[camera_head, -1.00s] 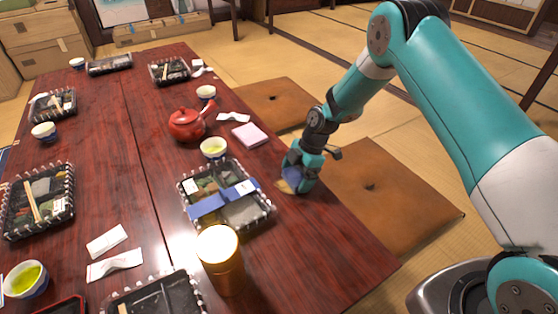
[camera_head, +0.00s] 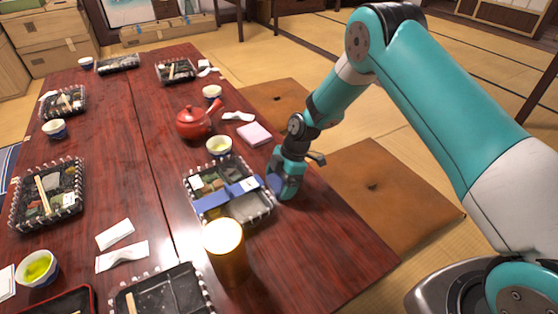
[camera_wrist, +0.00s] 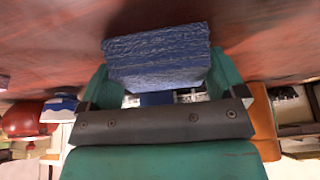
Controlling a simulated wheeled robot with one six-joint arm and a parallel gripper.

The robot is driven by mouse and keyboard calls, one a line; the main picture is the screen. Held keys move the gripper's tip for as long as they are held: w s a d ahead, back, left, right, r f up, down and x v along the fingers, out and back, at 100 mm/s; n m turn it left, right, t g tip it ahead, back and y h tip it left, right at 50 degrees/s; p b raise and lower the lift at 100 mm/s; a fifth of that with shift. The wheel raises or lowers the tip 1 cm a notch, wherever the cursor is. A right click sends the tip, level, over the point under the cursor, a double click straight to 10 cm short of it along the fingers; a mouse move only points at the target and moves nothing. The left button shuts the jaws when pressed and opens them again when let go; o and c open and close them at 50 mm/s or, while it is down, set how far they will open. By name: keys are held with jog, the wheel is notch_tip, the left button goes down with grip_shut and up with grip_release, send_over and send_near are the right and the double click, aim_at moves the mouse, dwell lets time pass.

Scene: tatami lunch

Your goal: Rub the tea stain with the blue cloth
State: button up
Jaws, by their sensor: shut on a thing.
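My gripper (camera_head: 281,188) is low over the red-brown table (camera_head: 320,240), right beside the bento box with the blue band (camera_head: 240,210). In the wrist view the folded blue cloth (camera_wrist: 158,55) sits between my two teal fingers, its broad textured face against or very close to the table surface. I cannot tell whether it touches. In the head view the cloth is mostly hidden by the gripper. No tea stain is clearly visible; the spot under the gripper and cloth is hidden.
A gold canister (camera_head: 225,252) stands in front of the box. A green tea cup (camera_head: 219,146), red teapot (camera_head: 194,122) and pink napkin (camera_head: 255,134) are behind. Brown cushions (camera_head: 385,195) lie on the floor to the right. The table's front right is clear.

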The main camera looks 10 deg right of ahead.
notch_tip(320, 180, up, 2)
jog(key=shift+w+r+p, duration=0.1)
jog(key=shift+p, duration=0.25)
notch_tip(320, 180, up, 2)
jog(key=shift+d+r+p, duration=0.1)
jog(key=shift+d+p, duration=0.05)
jog(key=shift+p, duration=0.7)
jog(key=shift+r+p, duration=1.35)
jog(key=shift+r, duration=0.5)
